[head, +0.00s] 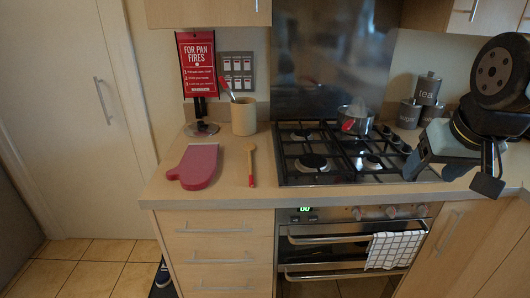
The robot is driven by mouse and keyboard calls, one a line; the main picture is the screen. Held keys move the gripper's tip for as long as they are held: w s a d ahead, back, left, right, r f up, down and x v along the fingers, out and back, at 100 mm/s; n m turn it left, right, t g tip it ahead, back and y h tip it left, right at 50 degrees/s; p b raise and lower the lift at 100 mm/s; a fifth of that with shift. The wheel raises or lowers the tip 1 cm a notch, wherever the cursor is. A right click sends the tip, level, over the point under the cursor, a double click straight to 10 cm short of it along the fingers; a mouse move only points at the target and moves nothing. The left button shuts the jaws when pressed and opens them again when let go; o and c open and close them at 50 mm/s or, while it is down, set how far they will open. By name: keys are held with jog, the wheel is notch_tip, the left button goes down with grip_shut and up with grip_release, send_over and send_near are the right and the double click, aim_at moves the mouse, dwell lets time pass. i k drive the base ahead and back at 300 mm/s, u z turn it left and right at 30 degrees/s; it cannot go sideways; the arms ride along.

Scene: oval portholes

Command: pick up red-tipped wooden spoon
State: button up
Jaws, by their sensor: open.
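The wooden spoon (251,165) lies on the counter left of the hob, its pale bowl toward the wall and its red tip toward the front edge. It is apart from the red mitt beside it. My gripper (449,174) is at the right of the view, over the right side of the hob and counter. Its fingers are spread and nothing shows between them. It is far to the right of the spoon and not touching it.
A red oven mitt (194,167) lies left of the spoon. A utensil pot (243,116) stands behind it. The gas hob (313,161) holds a saucepan (355,117) with a red-ended utensil. Canisters (409,113) stand at the back right. A checked towel (388,250) hangs on the oven.

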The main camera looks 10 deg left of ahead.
aim_at(250, 162)
jog(key=u, duration=0.9)
jog(key=i, duration=0.1)
jog(key=z, duration=2.75)
jog(key=k, duration=1.2)
jog(key=u, duration=1.7)
jog(key=i, duration=0.1)
